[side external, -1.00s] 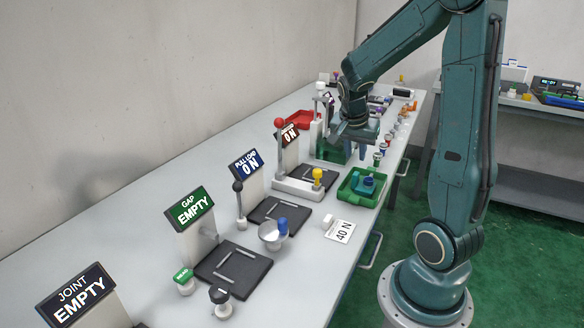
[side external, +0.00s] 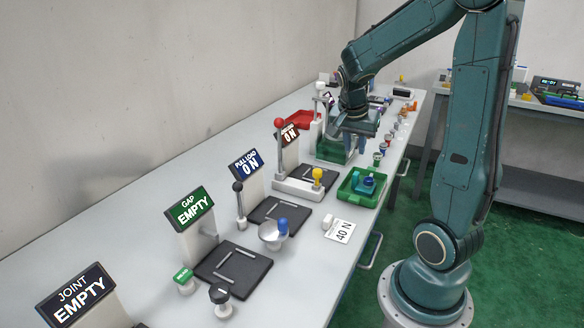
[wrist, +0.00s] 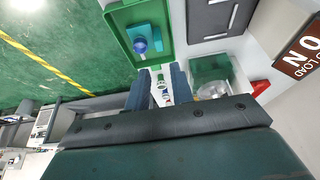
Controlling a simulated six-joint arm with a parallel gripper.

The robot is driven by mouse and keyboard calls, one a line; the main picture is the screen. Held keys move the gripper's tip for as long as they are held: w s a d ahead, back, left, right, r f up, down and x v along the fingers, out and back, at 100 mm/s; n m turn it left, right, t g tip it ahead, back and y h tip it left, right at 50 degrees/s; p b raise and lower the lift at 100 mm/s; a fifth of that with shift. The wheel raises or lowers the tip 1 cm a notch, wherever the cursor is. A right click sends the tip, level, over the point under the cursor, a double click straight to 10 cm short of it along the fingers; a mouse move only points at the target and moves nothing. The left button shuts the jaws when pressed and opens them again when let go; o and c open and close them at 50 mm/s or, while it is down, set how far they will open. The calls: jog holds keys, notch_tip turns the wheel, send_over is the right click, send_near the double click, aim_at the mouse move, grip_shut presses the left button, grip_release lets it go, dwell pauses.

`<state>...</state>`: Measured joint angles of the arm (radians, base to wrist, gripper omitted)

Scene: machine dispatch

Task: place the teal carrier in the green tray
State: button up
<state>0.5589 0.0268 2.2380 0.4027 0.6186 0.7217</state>
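The teal carrier (side external: 367,188) sits inside the green tray (side external: 350,199) on the right edge of the bench; a round blue part tops it. In the wrist view the carrier (wrist: 151,32) lies inside the tray's rim (wrist: 112,42). My gripper (side external: 356,149) is beyond the tray, raised above the bench and apart from the carrier. In the wrist view my gripper (wrist: 160,78) shows two separated fingers with nothing held between them.
A yellow-knobbed fixture (side external: 297,187) stands left of the tray. Several small bottles line the bench's right edge.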

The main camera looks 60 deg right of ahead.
jog(key=s+a+r+n+t+y, duration=0.1)
jog(key=s+a+r+n+t, duration=0.1)
jog(key=a+n, duration=0.4)
jog(key=s+a+r+n+t+y, duration=0.1)
jog(key=s+a+r+n+y, duration=0.1)
jog(key=a+n, duration=0.4)
jog(key=s+a+r+n+t+y, duration=0.1)
jog(key=a+n, duration=0.4)
jog(key=a, duration=0.8)
notch_tip(320, 180, up, 3)
jog(key=shift+s+a+f+n+t, duration=0.15)
jog(key=shift+s+n+t, duration=0.3)
jog(key=shift+t, duration=0.35)
